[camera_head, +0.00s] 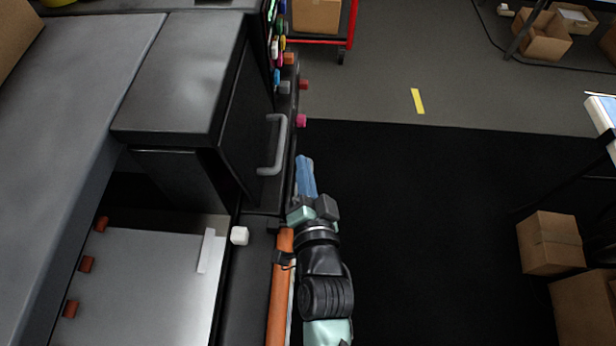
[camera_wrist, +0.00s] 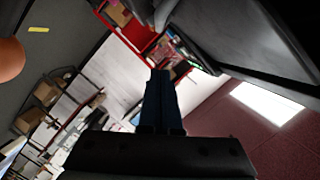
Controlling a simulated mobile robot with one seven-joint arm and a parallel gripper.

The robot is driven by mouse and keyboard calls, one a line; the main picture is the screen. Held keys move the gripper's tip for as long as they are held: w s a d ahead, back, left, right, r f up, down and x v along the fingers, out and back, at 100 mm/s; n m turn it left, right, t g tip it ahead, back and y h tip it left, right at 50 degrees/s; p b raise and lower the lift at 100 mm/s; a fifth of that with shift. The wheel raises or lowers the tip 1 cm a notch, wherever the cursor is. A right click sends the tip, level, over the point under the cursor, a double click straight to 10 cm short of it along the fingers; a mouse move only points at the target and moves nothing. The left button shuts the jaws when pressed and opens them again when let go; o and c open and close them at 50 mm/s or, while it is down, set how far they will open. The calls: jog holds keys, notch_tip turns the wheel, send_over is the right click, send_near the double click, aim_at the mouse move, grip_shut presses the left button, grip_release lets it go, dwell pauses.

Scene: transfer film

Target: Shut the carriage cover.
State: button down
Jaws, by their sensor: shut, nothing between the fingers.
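The carriage cover (camera_head: 245,125) appears as a dark panel on the front side of a black machine housing. It carries a grey bar handle (camera_head: 279,145). The panel stands at a slight angle to the housing; how far open it is, I cannot tell. My gripper (camera_head: 305,168) is just right of and slightly below the handle, apart from it, over the black floor mat. Its blue fingers are together and empty, and they also show in the wrist view (camera_wrist: 161,85). A dark grey machine surface (camera_wrist: 265,35) fills the upper right of the wrist view.
Below the housing lies a pale flat bed (camera_head: 150,285) with several red-brown blocks and a white knob (camera_head: 239,235). An orange roller (camera_head: 280,290) runs beside my arm. Coloured knobs line the machine edge. Cardboard boxes (camera_head: 550,242) stand far right; the black mat between is clear.

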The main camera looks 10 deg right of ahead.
jog(key=d+r+n+g+y, duration=0.4)
jog(key=d+r+g+y, duration=0.1)
jog(key=d+y, duration=0.1)
jog(key=w+a+f+p, duration=0.2)
jog(key=w+a+f, duration=0.4)
jog(key=w+f, duration=0.2)
jog(key=shift+a, duration=0.3)
dwell(0.5)
jog(key=shift+f, duration=0.1)
